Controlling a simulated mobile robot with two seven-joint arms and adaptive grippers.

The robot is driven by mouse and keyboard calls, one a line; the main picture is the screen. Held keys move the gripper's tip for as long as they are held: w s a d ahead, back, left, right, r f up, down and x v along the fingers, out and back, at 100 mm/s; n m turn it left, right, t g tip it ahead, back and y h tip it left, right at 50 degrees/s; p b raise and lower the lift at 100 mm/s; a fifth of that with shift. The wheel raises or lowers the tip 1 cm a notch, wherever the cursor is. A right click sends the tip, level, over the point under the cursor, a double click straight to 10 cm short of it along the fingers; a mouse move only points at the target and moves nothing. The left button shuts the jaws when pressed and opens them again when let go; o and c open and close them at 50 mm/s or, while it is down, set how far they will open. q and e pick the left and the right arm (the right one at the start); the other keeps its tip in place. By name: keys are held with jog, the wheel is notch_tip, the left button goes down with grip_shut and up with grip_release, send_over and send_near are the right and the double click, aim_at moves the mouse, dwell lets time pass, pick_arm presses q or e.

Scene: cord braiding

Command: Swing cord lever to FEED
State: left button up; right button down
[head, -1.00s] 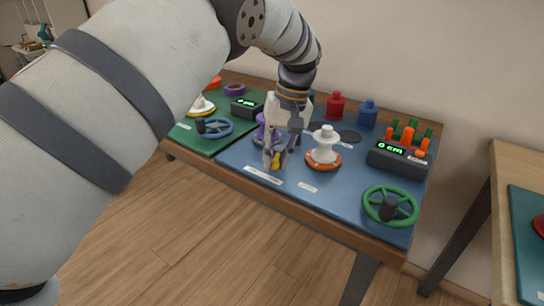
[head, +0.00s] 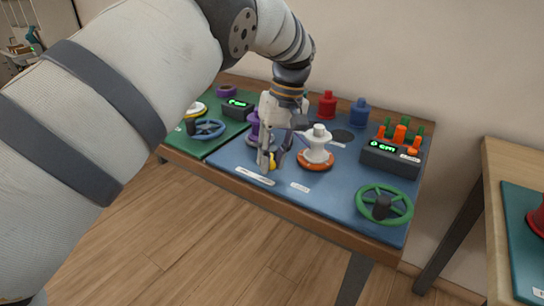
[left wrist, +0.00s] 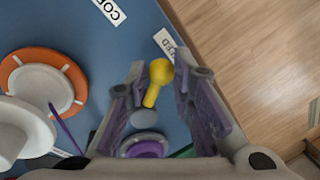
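The yellow cord lever (head: 272,161) has a round knob and stands on the blue board, near its front edge. My left gripper (head: 269,158) is down at it from above and partly hides it. In the left wrist view the lever (left wrist: 158,72) lies between the two spread fingers of the gripper (left wrist: 160,64), with its knob close to the right-hand finger. I cannot tell whether that finger touches it. A white label ending in "EED" (left wrist: 166,43) lies just beyond the knob, partly hidden. My right gripper is not in view.
A white spool on an orange base (head: 317,148) stands right of the gripper, with a purple cord at it. A purple spool (head: 254,128) stands close behind the gripper. A green handwheel (head: 384,205) and a dark display box (head: 391,157) are further right.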

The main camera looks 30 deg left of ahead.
pick_arm(q)
jog(key=o, duration=0.3)
notch_tip(320, 180, up, 12)
jog(key=w+d, duration=0.1)
jog(key=shift+w+d+f, duration=0.15)
jog(key=shift+w+d, duration=0.15)
jog(key=shift+w, duration=0.05)
dwell(0.3)
